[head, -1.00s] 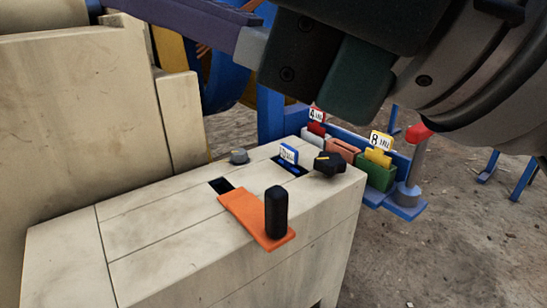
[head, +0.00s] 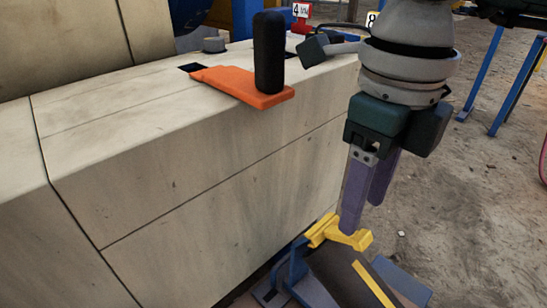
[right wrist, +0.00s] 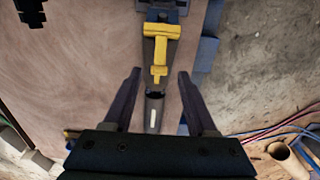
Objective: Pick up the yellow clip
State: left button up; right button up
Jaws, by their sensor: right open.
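The yellow clip (head: 338,234) is low beside the pale machine housing, at the upper end of a dark sloping part (head: 345,277). In the right wrist view the clip (right wrist: 160,50) looks T-shaped and lies just ahead of the fingertips, roughly centred between them. My right gripper (head: 364,214) points down with its purple fingers apart, above and close to the clip. It also shows open and empty in the right wrist view (right wrist: 159,75). I cannot tell whether a fingertip touches the clip. My left gripper is not in view.
The pale housing (head: 210,190) stands close on the left, with an orange plate (head: 235,85) and black handle (head: 268,52) on top. Blue parts (head: 290,270) flank the clip. Open ground (head: 480,220) lies to the right. Cables (right wrist: 285,122) show in the wrist view.

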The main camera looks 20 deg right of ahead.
aim_at(340, 234)
notch_tip(340, 234, down, 6)
jog(key=b, duration=0.3)
jog(key=shift+r, duration=0.2)
jog(key=shift+r, duration=0.1)
jog(key=shift+c, duration=0.4)
grip_shut()
